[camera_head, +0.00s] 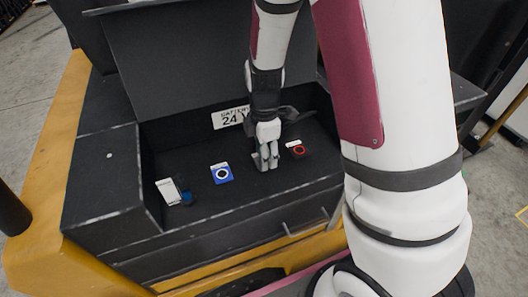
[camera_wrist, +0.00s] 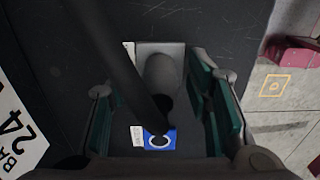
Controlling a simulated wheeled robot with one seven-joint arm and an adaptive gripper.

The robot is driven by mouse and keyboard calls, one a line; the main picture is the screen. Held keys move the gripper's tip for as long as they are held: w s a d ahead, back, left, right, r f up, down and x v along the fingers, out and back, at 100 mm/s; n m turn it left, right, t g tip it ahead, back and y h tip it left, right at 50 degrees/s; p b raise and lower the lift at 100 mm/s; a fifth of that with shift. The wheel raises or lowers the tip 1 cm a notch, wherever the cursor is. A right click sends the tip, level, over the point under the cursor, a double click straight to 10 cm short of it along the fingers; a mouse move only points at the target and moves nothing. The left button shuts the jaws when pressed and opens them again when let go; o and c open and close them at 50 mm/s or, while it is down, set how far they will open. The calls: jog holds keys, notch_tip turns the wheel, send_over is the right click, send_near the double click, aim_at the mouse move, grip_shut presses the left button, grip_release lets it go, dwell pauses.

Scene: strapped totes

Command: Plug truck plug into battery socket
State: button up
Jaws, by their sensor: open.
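A blue square plate with a white ring (camera_head: 222,173) lies on the dark floor of the truck's battery bay; a blue ringed plate also shows low in the wrist view (camera_wrist: 166,149). A white piece with a dark and blue part (camera_head: 169,191) is at the left. A red ring (camera_head: 299,150) with a white tag is at the right. My gripper (camera_head: 266,162) is open, between the blue plate and the red ring. In the wrist view a grey cylinder (camera_wrist: 159,75) shows between its green-padded fingers, without clear grip. I cannot tell which part is the truck plug.
A white 24 V battery label (camera_head: 231,118) is on the bay's back wall, behind my gripper. The raised black lid (camera_head: 205,65) stands behind the bay. A dark bar or cable (camera_wrist: 110,55) crosses the wrist view, hiding part of the cylinder. Bay walls enclose the space.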

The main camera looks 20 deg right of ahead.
dwell(0.8)
grip_shut()
jog(key=shift+r, duration=0.15)
jog(key=shift+r+p, duration=1.2)
jog(key=shift+r, duration=1.65)
jog(key=shift+r+p, duration=0.85)
jog(key=shift+r, duration=2.15)
